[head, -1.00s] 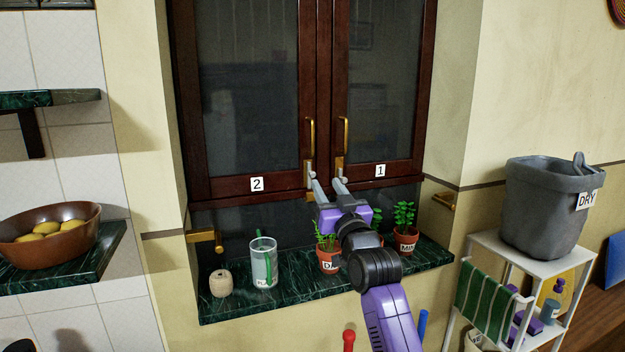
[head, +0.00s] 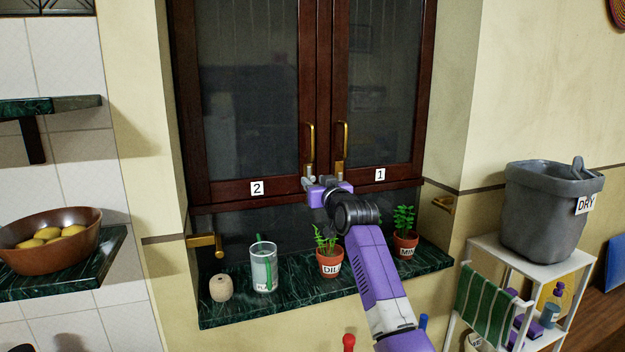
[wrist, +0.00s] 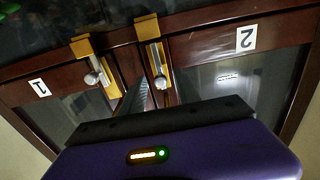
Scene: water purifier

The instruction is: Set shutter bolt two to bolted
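Shutter bolt two (wrist: 153,56) is a brass bolt with a pale round knob at the inner lower corner of the shutter labelled 2 (head: 257,188). In the wrist view its knob shows between my gripper's fingers (wrist: 161,86), which stand apart on either side of it. Contact with the knob cannot be told. In the head view my gripper (head: 308,183) is at the foot of that shutter and covers part of the bolt. Bolt one (wrist: 95,66), with a similar knob, is on the neighbouring shutter labelled 1 (head: 380,175).
Below the shutters, a green marble sill (head: 225,311) holds a glass jar (head: 263,268), a dill pot (head: 330,264), a mint pot (head: 405,243) and a small beige object (head: 221,288). Brass brackets (head: 204,241) stick out at both sides. A white rack (head: 500,252) stands right.

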